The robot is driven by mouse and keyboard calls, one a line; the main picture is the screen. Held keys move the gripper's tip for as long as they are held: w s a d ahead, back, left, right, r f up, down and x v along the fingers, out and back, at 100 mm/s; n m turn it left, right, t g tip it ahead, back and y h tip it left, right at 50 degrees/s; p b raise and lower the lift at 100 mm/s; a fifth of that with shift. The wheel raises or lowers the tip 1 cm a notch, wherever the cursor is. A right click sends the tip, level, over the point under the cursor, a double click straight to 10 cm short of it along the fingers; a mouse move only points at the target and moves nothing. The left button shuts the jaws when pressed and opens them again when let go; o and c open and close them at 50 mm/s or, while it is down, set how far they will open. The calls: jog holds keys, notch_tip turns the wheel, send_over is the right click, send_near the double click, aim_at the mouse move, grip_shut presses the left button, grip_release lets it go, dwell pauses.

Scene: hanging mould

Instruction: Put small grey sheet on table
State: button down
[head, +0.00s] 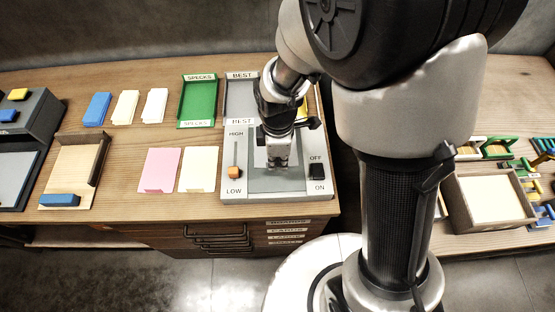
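My gripper (277,162) points down over the grey control box (232,194), at the middle of its flat grey panel (262,184). The fingers look close together, but the view is too small to tell whether they are shut or hold anything. I cannot clearly make out a small grey sheet; one may lie on the panel under the fingers or be hidden by them. The wooden table (120,214) carries the box near its right end. The box has an orange slider (234,172) near LOW and a black switch (317,171) between OFF and ON.
Pink (160,169) and cream (199,169) sheets lie left of the box. Behind them are a blue block (97,109), pale sheets (126,106) and a green SPECKS tray (198,100). A grey BEST tray (240,97) adjoins the box. Bare wood shows between them.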

aim_at(278, 180)
notch_tip(278, 180, down, 8)
jog(key=shift+f+b, duration=0.25)
jog(key=shift+b, duration=0.95)
jog(key=shift+f, duration=0.2)
jog(key=c, duration=1.8)
grip_release()
jog(key=shift+r, duration=0.1)
